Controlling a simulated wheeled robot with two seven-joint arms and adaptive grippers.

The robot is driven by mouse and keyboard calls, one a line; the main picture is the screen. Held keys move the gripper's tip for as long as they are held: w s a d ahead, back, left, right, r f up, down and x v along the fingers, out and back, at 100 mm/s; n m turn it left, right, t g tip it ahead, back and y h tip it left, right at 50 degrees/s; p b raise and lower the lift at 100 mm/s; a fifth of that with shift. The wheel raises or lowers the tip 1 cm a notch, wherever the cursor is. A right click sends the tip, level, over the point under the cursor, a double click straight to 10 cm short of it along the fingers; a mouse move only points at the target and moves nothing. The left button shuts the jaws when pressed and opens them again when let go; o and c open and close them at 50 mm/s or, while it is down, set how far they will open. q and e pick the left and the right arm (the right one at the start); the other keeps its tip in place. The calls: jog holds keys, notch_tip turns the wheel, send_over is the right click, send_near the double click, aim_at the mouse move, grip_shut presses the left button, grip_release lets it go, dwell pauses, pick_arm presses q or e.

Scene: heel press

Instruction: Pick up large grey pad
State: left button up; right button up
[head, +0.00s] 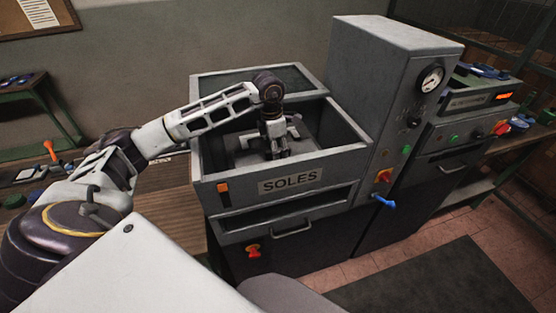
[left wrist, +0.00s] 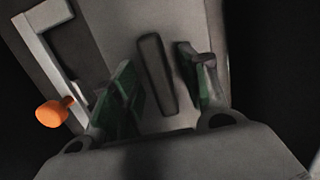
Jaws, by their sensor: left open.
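A dark grey elongated pad (left wrist: 157,75) shows in the left wrist view, lying on a lighter grey surface. My left gripper (head: 277,150) points down inside the open-topped grey bin labelled SOLES (head: 290,181). In the left wrist view its two green-padded fingers (left wrist: 158,62) are open, one on each side of the pad, with visible gaps. I cannot tell how high the fingertips are above it. In the head view the gripper and bin walls hide the pad, so I cannot pick it out there. My right gripper is in neither view.
The bin's walls surround the gripper closely. A tall grey cabinet with a gauge (head: 431,79) stands just right of the bin. An orange part (left wrist: 53,112) shows left of the fingers in the wrist view. A green bench (head: 40,115) stands at the far left.

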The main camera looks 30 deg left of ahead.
pick_arm(q)
jog(key=shift+f, duration=0.25)
grip_shut()
dwell(0.4)
jog(key=shift+r, duration=0.15)
